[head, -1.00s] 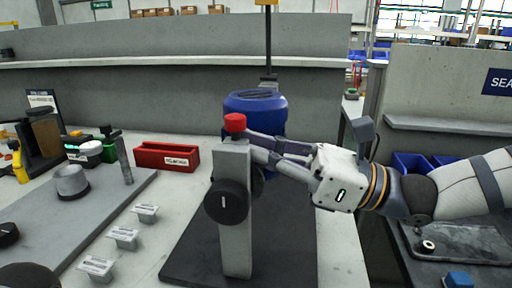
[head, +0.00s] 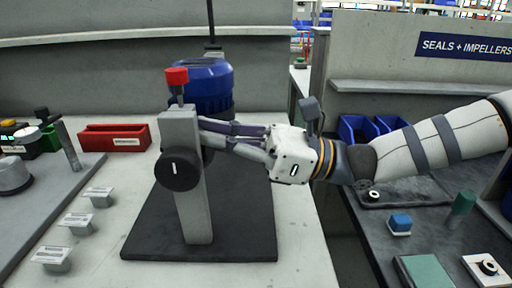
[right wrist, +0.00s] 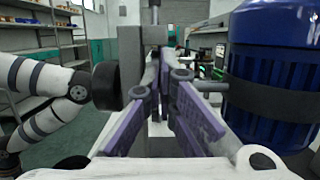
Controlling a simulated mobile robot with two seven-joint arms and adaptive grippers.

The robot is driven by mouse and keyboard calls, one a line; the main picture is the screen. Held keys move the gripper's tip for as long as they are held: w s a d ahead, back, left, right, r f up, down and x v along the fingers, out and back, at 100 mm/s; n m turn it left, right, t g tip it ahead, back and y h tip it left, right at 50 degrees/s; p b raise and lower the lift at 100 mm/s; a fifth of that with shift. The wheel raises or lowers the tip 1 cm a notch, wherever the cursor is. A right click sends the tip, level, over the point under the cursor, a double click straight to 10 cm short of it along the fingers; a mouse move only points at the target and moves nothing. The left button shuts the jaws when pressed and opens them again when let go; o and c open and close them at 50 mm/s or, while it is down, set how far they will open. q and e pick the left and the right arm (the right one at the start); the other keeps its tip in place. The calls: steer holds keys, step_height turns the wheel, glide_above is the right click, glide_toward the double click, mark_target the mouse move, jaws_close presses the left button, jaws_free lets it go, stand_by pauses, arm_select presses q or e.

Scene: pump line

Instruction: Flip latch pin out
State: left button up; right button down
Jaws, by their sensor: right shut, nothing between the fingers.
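A grey upright post (head: 190,190) stands on a dark plate, with a black round knob (head: 177,169) on its face. A red-capped pin (head: 177,77) stands up from the post's top, a short length of its stem showing under the cap. My right gripper (head: 204,130) reaches in from the right, shut and empty, its tips at the post's right side below the top. Contact with the post cannot be told. In the right wrist view the purple fingers (right wrist: 165,72) point at the grey post (right wrist: 130,55). My left gripper is not in view.
A blue motor-like housing (head: 205,85) stands close behind the post. The dark plate (head: 245,225) has bare room at its right. A red bin (head: 115,138) and several small labelled blocks (head: 78,222) lie at the left. A side bench at the right holds blue bins (head: 357,130).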

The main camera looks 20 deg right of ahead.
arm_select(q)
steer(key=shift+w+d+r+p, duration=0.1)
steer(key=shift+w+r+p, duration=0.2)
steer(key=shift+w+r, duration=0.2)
arm_select(e)
steer(key=v, duration=0.8)
steer(key=shift+d+r, duration=0.25)
steer(key=shift+d, duration=0.2)
steer(key=shift+s, duration=0.1)
